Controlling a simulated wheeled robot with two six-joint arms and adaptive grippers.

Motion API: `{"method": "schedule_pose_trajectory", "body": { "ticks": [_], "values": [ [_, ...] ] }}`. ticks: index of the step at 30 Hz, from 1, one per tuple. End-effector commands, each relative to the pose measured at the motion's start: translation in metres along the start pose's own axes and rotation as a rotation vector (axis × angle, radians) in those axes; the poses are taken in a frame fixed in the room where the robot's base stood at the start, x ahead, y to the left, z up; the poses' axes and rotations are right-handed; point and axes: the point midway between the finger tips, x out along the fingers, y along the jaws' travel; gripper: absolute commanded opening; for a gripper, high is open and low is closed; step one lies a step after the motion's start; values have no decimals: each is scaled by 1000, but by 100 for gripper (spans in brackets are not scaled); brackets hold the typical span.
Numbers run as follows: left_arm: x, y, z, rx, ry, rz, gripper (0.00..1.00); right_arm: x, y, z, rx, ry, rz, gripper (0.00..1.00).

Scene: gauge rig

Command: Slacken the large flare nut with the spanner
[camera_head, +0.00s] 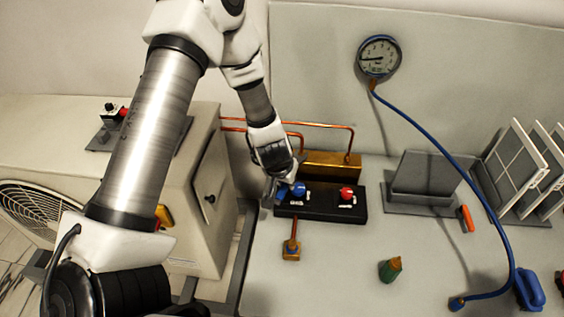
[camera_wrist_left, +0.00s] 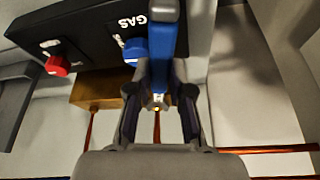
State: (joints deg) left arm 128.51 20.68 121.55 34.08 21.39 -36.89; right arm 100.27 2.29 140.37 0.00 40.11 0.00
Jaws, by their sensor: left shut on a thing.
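My left gripper (camera_head: 277,178) reaches down at the left end of the black valve block (camera_head: 320,208). In the left wrist view its fingers (camera_wrist_left: 160,105) are shut on a blue-handled tool, which looks like the spanner (camera_wrist_left: 168,45); its upper end is grey. In the head view the spanner (camera_head: 281,195) is mostly hidden by the gripper. A brass fitting (camera_head: 291,252) on a short copper pipe (camera_head: 294,230) stands in front of the block. I cannot tell for sure which brass part is the large flare nut. My right gripper is not in view.
The block has a blue knob (camera_head: 299,189) and a red knob (camera_head: 347,193). A brass bar (camera_head: 330,165) with copper pipes lies behind. A gauge (camera_head: 379,58) hangs on the wall with a blue hose (camera_head: 450,150). A green-and-brown piece (camera_head: 390,270) stands in front; the bench around it is clear.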

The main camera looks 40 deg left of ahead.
Motion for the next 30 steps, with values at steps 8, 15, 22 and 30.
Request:
{"method": "schedule_pose_trajectory", "body": {
  "ticks": [8,15,22,30],
  "values": [
    [0,3,1,-19,-2,-7,0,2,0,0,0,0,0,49],
    [0,4,1,-26,-2,-11,0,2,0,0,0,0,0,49],
    [0,8,1,-54,-2,-23,0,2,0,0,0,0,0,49],
    [0,13,1,-89,-3,-38,0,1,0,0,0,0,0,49]
  ]
}}
